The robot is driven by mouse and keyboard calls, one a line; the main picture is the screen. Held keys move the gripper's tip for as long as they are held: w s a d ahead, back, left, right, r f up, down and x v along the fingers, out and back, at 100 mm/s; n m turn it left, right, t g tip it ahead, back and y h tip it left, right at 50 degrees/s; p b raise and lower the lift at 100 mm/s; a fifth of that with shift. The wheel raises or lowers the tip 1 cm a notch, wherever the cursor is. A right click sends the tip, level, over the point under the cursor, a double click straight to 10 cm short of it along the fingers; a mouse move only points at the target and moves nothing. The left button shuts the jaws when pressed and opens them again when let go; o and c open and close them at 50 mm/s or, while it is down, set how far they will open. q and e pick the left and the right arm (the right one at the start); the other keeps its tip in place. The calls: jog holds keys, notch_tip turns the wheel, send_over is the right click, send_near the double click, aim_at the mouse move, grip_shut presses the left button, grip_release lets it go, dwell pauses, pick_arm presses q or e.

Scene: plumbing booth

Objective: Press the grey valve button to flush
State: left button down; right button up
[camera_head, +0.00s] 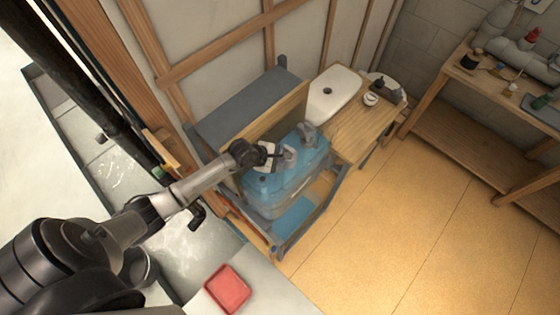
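A clear blue tank (285,183) stands in a grey frame near the middle of the picture. A grey fitting (308,134) rises at its back right. A second grey cylindrical piece (289,154) stands over the middle of its top, and I cannot tell for sure which one bears the valve button. My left arm reaches in from the left, and its gripper (273,156) is over the tank's top, right beside the middle grey piece. Whether it touches that piece, and how far its fingers are apart, is too small to tell. My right gripper is not in view.
A white lid (333,92) lies on a wooden bench (362,127) to the right. A red tray (228,289) lies at the bottom. A workbench with pipes (520,50) stands far right. The yellow floor (400,230) is clear.

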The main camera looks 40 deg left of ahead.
pick_arm(q)
jog(key=shift+f+b, duration=0.3)
jog(key=shift+f, duration=0.1)
jog(key=shift+r, duration=0.15)
dwell(0.5)
jog(key=shift+r+p, duration=0.8)
jog(key=shift+p, duration=0.05)
jog(key=shift+r, duration=0.15)
jog(key=shift+r+p, duration=0.25)
jog(key=shift+p, duration=0.1)
notch_tip(320, 180, up, 4)
jog(key=p, duration=0.3)
jog(key=shift+f, duration=0.1)
jog(key=shift+r+p, duration=0.3)
